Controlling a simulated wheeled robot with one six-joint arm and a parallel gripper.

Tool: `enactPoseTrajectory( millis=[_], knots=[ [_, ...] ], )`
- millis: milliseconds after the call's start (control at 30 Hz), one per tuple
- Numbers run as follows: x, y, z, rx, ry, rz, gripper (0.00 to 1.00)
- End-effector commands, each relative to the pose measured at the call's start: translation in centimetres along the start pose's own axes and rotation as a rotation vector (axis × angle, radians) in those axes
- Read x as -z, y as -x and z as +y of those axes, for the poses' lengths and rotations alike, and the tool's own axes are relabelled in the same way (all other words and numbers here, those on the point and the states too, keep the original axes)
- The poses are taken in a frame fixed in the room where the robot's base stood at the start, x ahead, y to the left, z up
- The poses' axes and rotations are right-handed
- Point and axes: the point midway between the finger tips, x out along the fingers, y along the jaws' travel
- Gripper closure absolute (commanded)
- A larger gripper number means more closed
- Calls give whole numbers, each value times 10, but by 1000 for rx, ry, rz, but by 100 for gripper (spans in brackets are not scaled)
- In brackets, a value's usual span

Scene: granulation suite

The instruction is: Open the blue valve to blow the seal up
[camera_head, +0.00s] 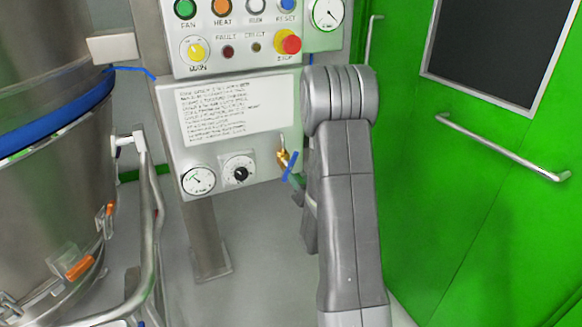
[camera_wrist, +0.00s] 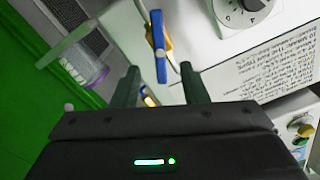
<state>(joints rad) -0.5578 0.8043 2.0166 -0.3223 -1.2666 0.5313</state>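The blue valve handle (camera_head: 290,168) sits on a brass body at the lower right of the grey panel, below a thin pipe. It slants in the head view. In the wrist view the blue handle (camera_wrist: 160,48) stands upright in the picture, with brass behind it. My gripper (camera_wrist: 161,78) is open and empty. In the head view my arm hides most of the gripper; a bit of green finger (camera_head: 298,187) shows just below the handle.
The panel carries a gauge (camera_head: 198,181), a black knob (camera_head: 240,171) and an instruction sheet (camera_head: 238,108). Buttons and a red stop button (camera_head: 288,42) are above. A steel vessel with a blue band (camera_head: 58,122) stands left. Green doors with a handle bar (camera_head: 500,145) are right.

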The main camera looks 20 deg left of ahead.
Motion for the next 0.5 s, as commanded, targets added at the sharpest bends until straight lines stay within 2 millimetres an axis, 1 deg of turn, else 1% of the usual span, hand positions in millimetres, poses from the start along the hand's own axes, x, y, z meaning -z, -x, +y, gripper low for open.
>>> enactPoseTrajectory(
  millis=[33, 200, 300, 400, 500],
  knots=[
    [0, -12, 0, 3, 1, 1, 60],
    [0, -46, 0, 1, 1, 1, 60],
    [0, -62, 0, 1, 1, 1, 60],
    [-1, -72, 0, 0, 1, -1, 60],
    [0, -78, 0, 0, 0, 0, 60]
  ],
)
